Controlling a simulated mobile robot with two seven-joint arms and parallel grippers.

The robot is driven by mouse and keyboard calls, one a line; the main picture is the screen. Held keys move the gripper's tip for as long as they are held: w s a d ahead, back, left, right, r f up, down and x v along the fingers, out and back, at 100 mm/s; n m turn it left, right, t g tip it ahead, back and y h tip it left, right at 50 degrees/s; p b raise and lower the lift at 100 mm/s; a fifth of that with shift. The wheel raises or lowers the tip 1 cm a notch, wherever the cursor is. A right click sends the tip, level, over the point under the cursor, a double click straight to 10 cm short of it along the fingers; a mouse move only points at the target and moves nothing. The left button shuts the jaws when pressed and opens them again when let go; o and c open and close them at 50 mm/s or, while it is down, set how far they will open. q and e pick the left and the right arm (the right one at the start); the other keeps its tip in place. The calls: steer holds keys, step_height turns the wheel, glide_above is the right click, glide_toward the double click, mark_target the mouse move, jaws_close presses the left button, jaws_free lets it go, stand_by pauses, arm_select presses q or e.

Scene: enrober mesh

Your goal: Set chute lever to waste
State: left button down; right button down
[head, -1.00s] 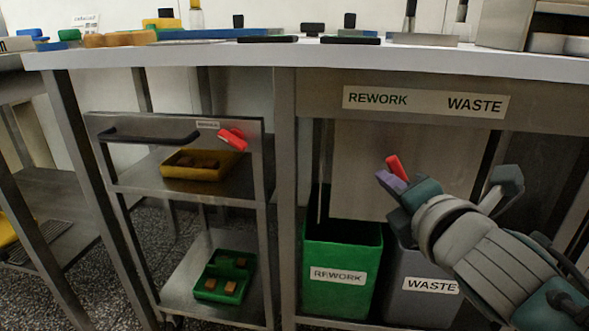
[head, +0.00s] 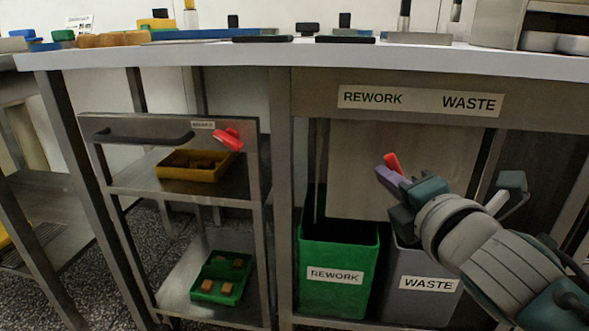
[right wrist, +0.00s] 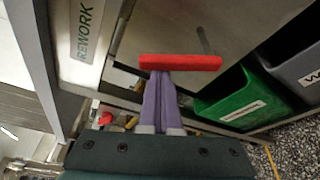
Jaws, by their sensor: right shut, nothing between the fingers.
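The chute lever shows as a red handle (head: 392,161) below the rail sign (head: 420,101), which reads REWORK on the left and WASTE on the right. In the head view the handle is under the gap between the two words. My right gripper (head: 386,174) has its purple fingers shut and empty, right at the handle. In the right wrist view the red bar (right wrist: 181,62) lies across the fingertips (right wrist: 160,74). I cannot tell whether they touch it. My left gripper is not in view.
Below the chute stand a green REWORK bin (head: 338,262) and a grey WASTE bin (head: 424,297). The worktop (head: 300,55) overhangs the chute.

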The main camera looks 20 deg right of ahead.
steer(key=s+d+r+m+t+h+b, duration=0.1)
steer(key=s+d+m+t+b, duration=0.2)
steer(key=m, duration=0.8)
steer(key=shift+d+t, duration=0.3)
steer(key=shift+d, duration=0.75)
steer(key=shift+m+h, duration=0.3)
steer(key=shift+r, duration=0.1)
